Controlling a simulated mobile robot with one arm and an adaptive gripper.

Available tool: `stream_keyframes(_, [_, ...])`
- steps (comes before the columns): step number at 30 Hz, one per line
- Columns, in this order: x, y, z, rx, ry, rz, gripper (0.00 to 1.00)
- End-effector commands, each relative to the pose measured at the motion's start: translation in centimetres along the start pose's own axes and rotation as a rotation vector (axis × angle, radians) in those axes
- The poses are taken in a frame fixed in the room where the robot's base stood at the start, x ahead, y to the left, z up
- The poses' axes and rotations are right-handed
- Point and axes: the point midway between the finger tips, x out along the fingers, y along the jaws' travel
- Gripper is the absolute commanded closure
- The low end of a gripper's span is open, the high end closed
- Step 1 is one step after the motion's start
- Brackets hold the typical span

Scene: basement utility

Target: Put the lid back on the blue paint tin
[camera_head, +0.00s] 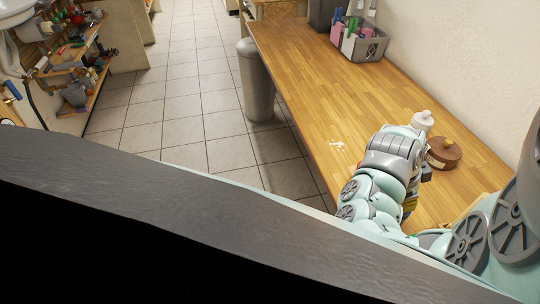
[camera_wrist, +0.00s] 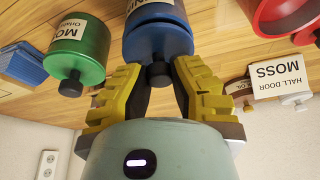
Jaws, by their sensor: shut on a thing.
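In the wrist view, which looks upside down, my gripper (camera_wrist: 160,88) has its yellow-padded fingers closed around the dark knob (camera_wrist: 158,74) of a blue lid (camera_wrist: 160,46). The lid lines up with the blue paint tin (camera_wrist: 155,13), whose white label is cut off by the top edge. I cannot tell whether the lid is fully seated or slightly above the rim.
A green tin (camera_wrist: 80,45) with a dark knob stands close beside the blue one. A red tin (camera_wrist: 285,15) and a card (camera_wrist: 278,75) reading "HALL DOOR MOSS" are on the other side. A brown round container (camera_head: 444,153) and a white one (camera_head: 422,120) stand near my arm. The wooden counter (camera_head: 330,110) beyond is mostly clear.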

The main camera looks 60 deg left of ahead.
Motion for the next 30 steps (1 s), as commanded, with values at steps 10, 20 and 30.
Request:
stream_keyframes(10, [-0.04,-0.09,0.11,-0.004,0.000,-0.002,1.00])
stream_keyframes(20, [-0.03,-0.07,0.08,-0.002,0.000,-0.002,0.53])
stream_keyframes(30, [-0.01,-0.04,0.05,-0.001,0.000,-0.001,0.23])
